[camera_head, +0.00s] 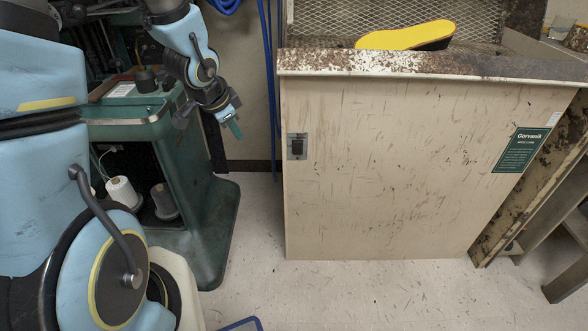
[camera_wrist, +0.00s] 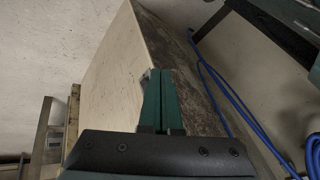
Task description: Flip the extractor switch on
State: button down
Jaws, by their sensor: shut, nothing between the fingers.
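A dark switch (camera_head: 297,146) on a grey metal plate sits near the left edge of the worn beige front panel (camera_head: 400,170) of a bench. I cannot tell which way the switch is set. My gripper (camera_head: 236,130) is to the left of the panel and apart from the switch, a little higher than it in the head view. In the wrist view my gripper (camera_wrist: 162,75) has its two green fingers together, with nothing between them. Beyond the fingertips is the edge of the beige panel (camera_wrist: 115,85). A small pale shape by the tips is too unclear to name.
A green machine (camera_head: 205,215) with thread spools (camera_head: 123,192) stands at the left. Blue cables (camera_head: 267,80) hang behind my gripper; they also show in the wrist view (camera_wrist: 225,90). A yellow sole (camera_head: 405,37) lies on top of the bench. The floor before the panel is mostly clear.

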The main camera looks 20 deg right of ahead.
aim_at(294, 152)
jog(key=s+d+f+m+h, duration=0.1)
jog(key=d+f+m, duration=0.1)
jog(key=d, duration=0.3)
jog(key=s+d+f+m+g+h+b, duration=0.1)
jog(key=s+d+f+m, duration=0.1)
jog(key=d+f+m, duration=0.1)
jog(key=shift+s+d+m+h+b, duration=0.15)
jog(key=shift+d+m+h+b, duration=0.15)
jog(key=shift+d, duration=0.55)
jog(key=x, duration=0.3)
jog(key=w+x, duration=0.1)
jog(key=x, duration=0.3)
jog(key=w+r+x, duration=0.1)
jog(key=x, duration=0.3)
jog(key=shift+w+d+f, duration=0.2)
jog(key=shift+d+f, duration=0.05)
jog(key=shift+d, duration=0.05)
jog(key=shift+w+d+f, duration=0.15)
jog(key=shift+w+d, duration=0.1)
jog(key=shift+w, duration=0.2)
